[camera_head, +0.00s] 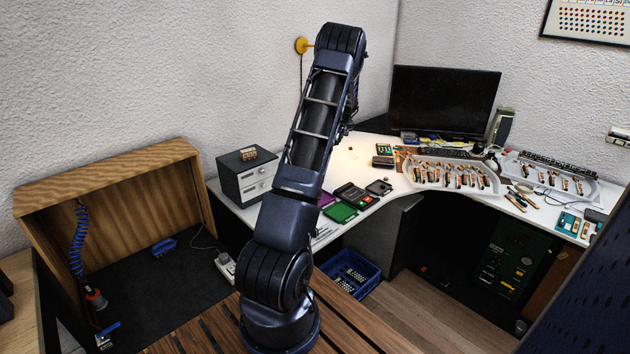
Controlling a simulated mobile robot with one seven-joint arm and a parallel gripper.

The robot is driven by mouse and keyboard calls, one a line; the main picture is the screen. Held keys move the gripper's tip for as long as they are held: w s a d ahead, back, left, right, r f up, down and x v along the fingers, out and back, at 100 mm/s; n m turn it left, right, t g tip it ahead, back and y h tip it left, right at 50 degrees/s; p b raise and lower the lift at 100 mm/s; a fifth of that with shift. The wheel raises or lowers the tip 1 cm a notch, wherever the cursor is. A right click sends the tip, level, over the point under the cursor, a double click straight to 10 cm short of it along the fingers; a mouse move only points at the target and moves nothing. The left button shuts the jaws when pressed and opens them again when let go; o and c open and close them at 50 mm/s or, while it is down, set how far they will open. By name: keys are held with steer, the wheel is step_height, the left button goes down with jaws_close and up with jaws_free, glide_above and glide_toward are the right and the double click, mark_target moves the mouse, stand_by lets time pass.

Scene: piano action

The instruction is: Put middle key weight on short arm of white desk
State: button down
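The white desk (335,163) is L-shaped, with a short arm at the left and a long arm running right. A small reddish-brown item (351,148) lies on the bare white top near the corner; it is too small to identify. I cannot pick out the middle key weight for sure. Several wood-and-dark pieces stand in a row on a curved white tray (428,185) on the long arm. My arm rises in the middle of the view and bends over at the top. Its far end hangs behind the upper link, above the desk, and the gripper's fingers cannot be made out.
A grey drawer box (247,178) stands at the left end with a small wooden item (249,154) on top. Green (340,212) and dark trays line the front edge. A monitor (443,100) stands behind. A blue crate (349,273) sits on the floor below.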

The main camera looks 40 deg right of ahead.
steer(key=f, duration=1.3)
steer(key=s+f, duration=0.1)
steer(key=f, duration=0.6)
steer(key=shift+d+f, duration=0.1)
steer(key=shift+d, duration=0.15)
steer(key=shift+f, duration=0.15)
steer(key=c, duration=1.3)
jaws_free()
steer(key=shift+o, duration=0.2)
